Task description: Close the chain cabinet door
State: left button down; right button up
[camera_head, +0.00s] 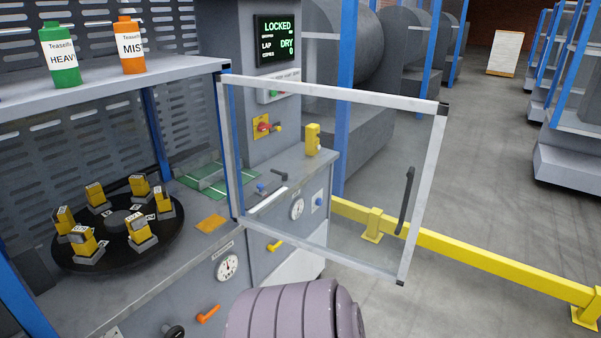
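The cabinet door (438,152) is a clear panel in a light metal frame with black corners. It stands swung open to the right, hinged on the blue post (229,150) at the cabinet's right front. A dark curved handle (405,201) sits near its free edge. The open cabinet shows a black round turntable (150,245) carrying several yellow-and-grey blocks. No gripper shows in view. A ribbed mauve-grey cylinder at the bottom centre is cut off by the frame, and I cannot tell what it is.
A green bottle (60,58) and an orange bottle (130,48) stand on the cabinet's top shelf (100,91). A yellow rail (480,258) runs along the floor behind the door. Grey floor (490,190) lies open at the right.

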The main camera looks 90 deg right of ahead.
aim_at(441, 110)
jog(key=k+l+z, duration=0.15)
jog(key=l, duration=0.25)
jog(key=k+l+z, duration=0.1)
jog(key=l, duration=0.3)
jog(key=k+l+z, duration=0.15)
jog(key=l, duration=0.3)
jog(key=k+l+z, duration=0.1)
jog(key=l, duration=0.35)
jog(key=k+l, duration=0.1)
jog(key=l, duration=0.3)
jog(key=k+l, duration=0.15)
jog(key=l, duration=0.25)
jog(key=k+l, duration=0.1)
jog(key=l, duration=0.35)
jog(key=k+l, duration=0.15)
jog(key=l, duration=0.25)
